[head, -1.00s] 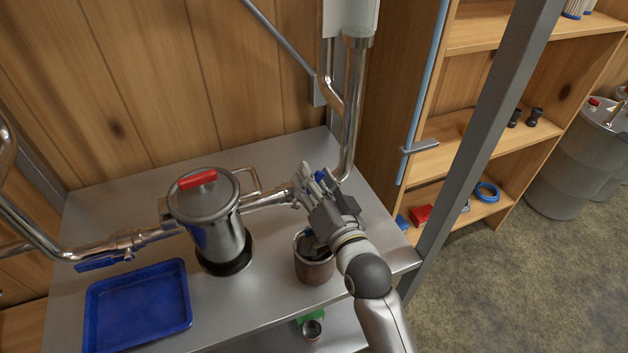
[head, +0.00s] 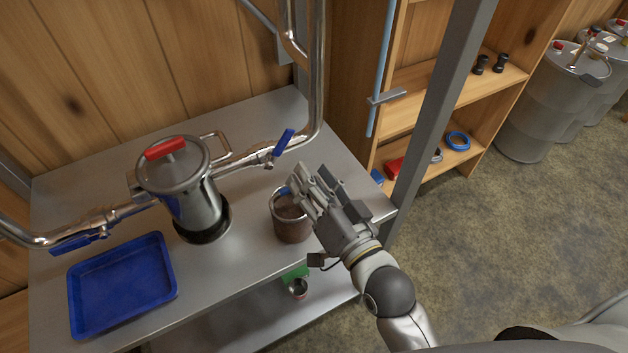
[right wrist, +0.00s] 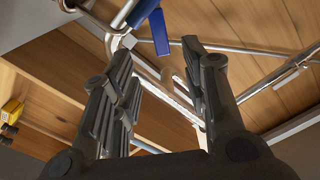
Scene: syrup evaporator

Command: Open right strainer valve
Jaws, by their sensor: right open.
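The right strainer valve (head: 264,158) sits on the pipe to the right of the steel strainer pot (head: 192,205) with its red-handled lid. Its blue lever (head: 283,142) points up and right, at a steeper angle than the pipe beside it. My right gripper (head: 312,180) is open and empty, to the right of and nearer than the lever, apart from it. In the right wrist view, blue parts (right wrist: 160,30) show beyond the open fingers (right wrist: 158,75). The left valve's blue lever (head: 77,242) lies roughly along its pipe. My left gripper is not in view.
A brown cup (head: 291,225) stands on the steel table just left of my right gripper. A blue tray (head: 125,285) lies at the table's front left. A grey post (head: 432,125) and wooden shelves (head: 440,180) stand to the right.

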